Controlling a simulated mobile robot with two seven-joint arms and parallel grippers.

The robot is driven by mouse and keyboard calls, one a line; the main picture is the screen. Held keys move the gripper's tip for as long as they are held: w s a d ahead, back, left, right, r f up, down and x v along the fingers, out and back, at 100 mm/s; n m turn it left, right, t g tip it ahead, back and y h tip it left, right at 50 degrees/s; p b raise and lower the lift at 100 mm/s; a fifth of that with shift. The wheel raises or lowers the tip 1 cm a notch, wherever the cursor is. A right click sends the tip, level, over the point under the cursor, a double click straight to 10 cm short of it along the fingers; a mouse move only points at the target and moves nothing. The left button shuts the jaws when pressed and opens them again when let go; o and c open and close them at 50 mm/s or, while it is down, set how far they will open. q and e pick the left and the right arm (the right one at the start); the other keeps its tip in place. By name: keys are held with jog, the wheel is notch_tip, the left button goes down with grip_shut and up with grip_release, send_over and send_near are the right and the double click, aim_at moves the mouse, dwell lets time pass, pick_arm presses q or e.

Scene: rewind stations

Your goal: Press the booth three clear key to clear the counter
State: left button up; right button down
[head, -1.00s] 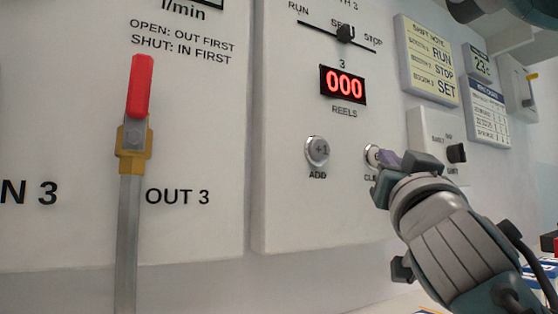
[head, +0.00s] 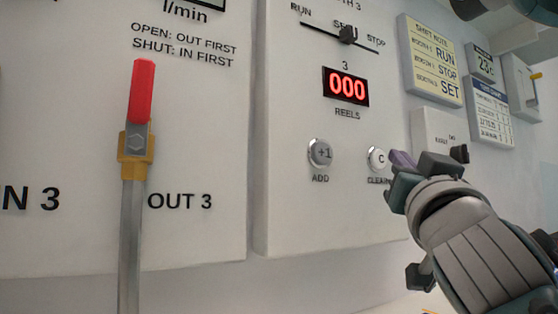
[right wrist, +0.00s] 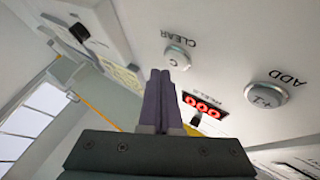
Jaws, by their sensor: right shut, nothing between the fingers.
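The clear key (head: 378,159) is a round silver button marked C on the booth three panel, right of the +1 ADD key (head: 320,153). The REELS counter (head: 345,88) above reads 000 in red. My right gripper (head: 399,160) is shut and empty, its purple fingertips just right of the clear key in the head view. In the right wrist view the shut fingers (right wrist: 160,85) point toward the panel, and the clear key (right wrist: 177,57) shows just past their tips, apparently with a small gap. The left gripper cannot be made out.
A slider (head: 347,36) with RUN, SETU and STOP labels sits above the counter. A small box with a black knob (head: 459,153) is right of my gripper. A red-handled valve lever (head: 141,92) stands at left. Notes (head: 432,62) hang at upper right.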

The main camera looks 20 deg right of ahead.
jog(key=s+p, duration=0.1)
jog(key=s, duration=0.4)
jog(key=shift+d, duration=0.2)
dwell(0.5)
jog(key=shift+p, duration=0.3)
